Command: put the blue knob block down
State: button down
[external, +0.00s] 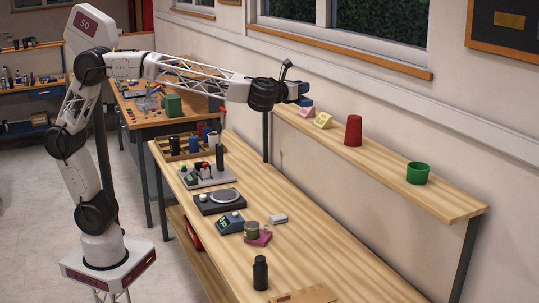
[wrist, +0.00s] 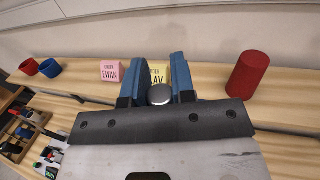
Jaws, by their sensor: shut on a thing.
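My gripper (wrist: 153,85) is shut, with a round grey knob (wrist: 159,95) between its two blue fingers. I take this knob to be part of the blue knob block; the block's blue body cannot be told apart from the fingers. In the external view my gripper (external: 303,97) is at the end of the outstretched arm, up near the wall shelf (external: 450,202). It is in front of the pink and yellow blocks in the wrist view. How far the held thing is from the shelf cannot be told.
The workbench (external: 330,262) below holds several devices and a dark bottle (external: 260,273).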

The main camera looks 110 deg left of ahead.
notch_tip(320, 180, down, 50)
jog(key=shift+f, duration=0.1)
jog(key=shift+f, duration=3.1)
jog(key=shift+f, duration=1.85)
jog(key=shift+f, duration=0.15)
jog(key=c, duration=1)
grip_release()
jog(key=shift+o, duration=0.2)
jog(key=shift+r, duration=0.2)
jog(key=shift+v, duration=6)
